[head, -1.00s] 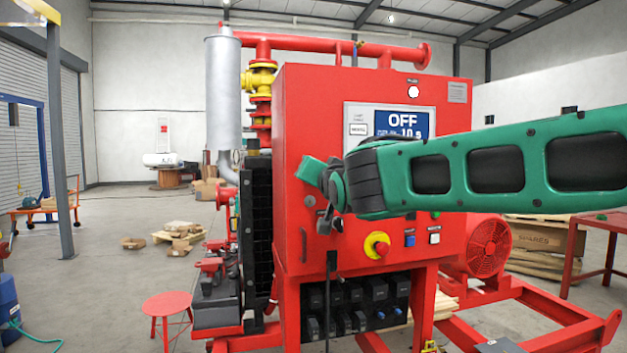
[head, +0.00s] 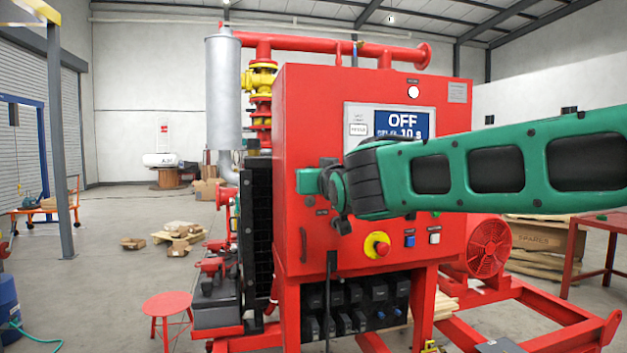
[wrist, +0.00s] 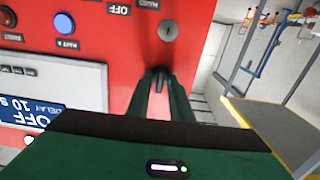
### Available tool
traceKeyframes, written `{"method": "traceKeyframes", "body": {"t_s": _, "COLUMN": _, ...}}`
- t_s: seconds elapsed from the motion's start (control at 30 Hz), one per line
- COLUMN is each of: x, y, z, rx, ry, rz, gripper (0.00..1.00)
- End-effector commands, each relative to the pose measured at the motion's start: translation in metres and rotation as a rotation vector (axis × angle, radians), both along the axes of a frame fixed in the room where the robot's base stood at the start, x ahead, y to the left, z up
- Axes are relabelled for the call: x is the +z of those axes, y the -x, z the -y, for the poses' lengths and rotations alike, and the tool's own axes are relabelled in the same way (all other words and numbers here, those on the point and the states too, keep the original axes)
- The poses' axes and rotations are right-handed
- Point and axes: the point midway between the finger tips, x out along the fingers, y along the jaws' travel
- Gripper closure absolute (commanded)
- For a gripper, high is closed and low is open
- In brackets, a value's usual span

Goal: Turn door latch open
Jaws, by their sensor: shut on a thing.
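The red control cabinet (head: 340,110) stands ahead, its door closed flush as far as I can see. My gripper (head: 308,181) is at the left side of the door front, with its green fingers against the panel. In the wrist view, my gripper (wrist: 163,76) is shut on a small dark latch (wrist: 159,79), which shows between the fingertips. The latch is hidden behind the fingers in the head view, so its exact angle is hard to tell. A round keyed lock (wrist: 168,31) sits just beyond the fingertips on the red panel.
A red emergency stop on a yellow ring (head: 377,245), small buttons (head: 410,241) and a display (head: 402,124) share the door. A vertical pull handle (head: 303,245) is below my gripper.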

Motion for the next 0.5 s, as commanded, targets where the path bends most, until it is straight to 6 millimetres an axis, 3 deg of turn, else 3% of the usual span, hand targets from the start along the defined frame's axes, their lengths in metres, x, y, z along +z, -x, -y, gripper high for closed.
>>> {"method": "traceKeyframes", "body": {"t_s": 0.03, "x": -0.0086, "y": -0.0022, "z": 0.0023, "rx": -0.005, "ry": 0.009, "rz": -0.015, "gripper": 1.0}}
{"method": "traceKeyframes", "body": {"t_s": 0.27, "x": -0.0088, "y": -0.0025, "z": 0.0025, "rx": -0.006, "ry": 0.009, "rz": -0.015, "gripper": 1.0}}
{"method": "traceKeyframes", "body": {"t_s": 0.3, "x": -0.0086, "y": -0.0025, "z": 0.0026, "rx": -0.006, "ry": 0.009, "rz": -0.015, "gripper": 0.73}}
{"method": "traceKeyframes", "body": {"t_s": 0.5, "x": -0.0047, "y": -0.0014, "z": 0.0015, "rx": -0.004, "ry": 0.004, "rz": -0.008, "gripper": 0.73}}
